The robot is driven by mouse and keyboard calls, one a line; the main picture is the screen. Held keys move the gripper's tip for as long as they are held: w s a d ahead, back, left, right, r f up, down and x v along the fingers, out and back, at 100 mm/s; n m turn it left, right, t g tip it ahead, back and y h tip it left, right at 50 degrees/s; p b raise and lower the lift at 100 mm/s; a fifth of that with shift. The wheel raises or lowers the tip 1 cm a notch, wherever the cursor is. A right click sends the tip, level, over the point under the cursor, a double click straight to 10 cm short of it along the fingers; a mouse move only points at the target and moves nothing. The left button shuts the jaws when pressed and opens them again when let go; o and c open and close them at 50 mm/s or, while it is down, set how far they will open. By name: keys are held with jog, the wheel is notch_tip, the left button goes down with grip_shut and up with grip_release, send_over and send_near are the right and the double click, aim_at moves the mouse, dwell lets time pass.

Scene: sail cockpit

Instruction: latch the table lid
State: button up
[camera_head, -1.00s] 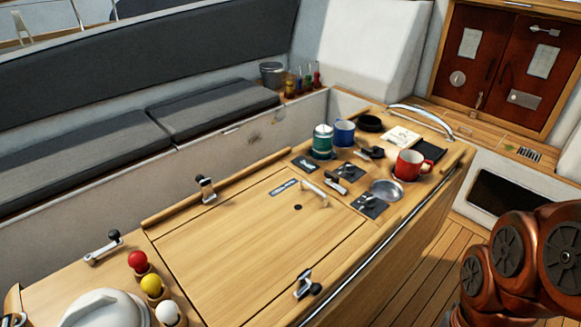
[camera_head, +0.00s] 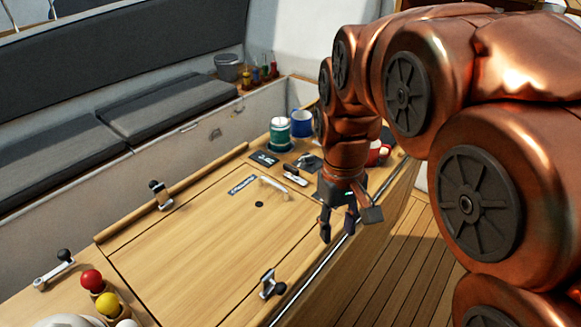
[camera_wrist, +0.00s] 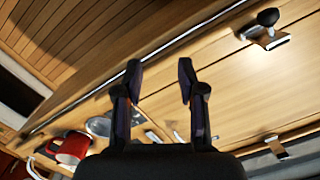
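The table lid (camera_head: 205,235) is a flat wooden panel lying closed, level with the table top, with a light handle (camera_head: 274,186) near its far end. One latch with a dark knob (camera_head: 160,195) stands at the lid's far-left edge. A second latch (camera_head: 270,284) sits at its near-right edge; in the wrist view this knob (camera_wrist: 268,18) shows at the upper right. My gripper (camera_head: 338,226) hangs above the table's right edge, beyond the near latch. Its two fingers (camera_wrist: 158,80) are apart with nothing between them.
Red (camera_head: 91,280) and yellow (camera_head: 107,303) balls sit at the near left. A metal rail (camera_head: 325,262) runs along the right edge.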

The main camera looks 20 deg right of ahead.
jog(key=w+r+n, duration=0.2)
jog(key=w+n, duration=0.1)
jog(key=w, duration=1.4)
jog(key=n+t, duration=0.1)
jog(key=n, duration=0.2)
send_over(291, 166)
notch_tip(291, 166, down, 3)
jog(key=shift+r, duration=0.15)
jog(key=shift+f+p, duration=1.35)
jog(key=shift+f, duration=2.55)
grip_shut()
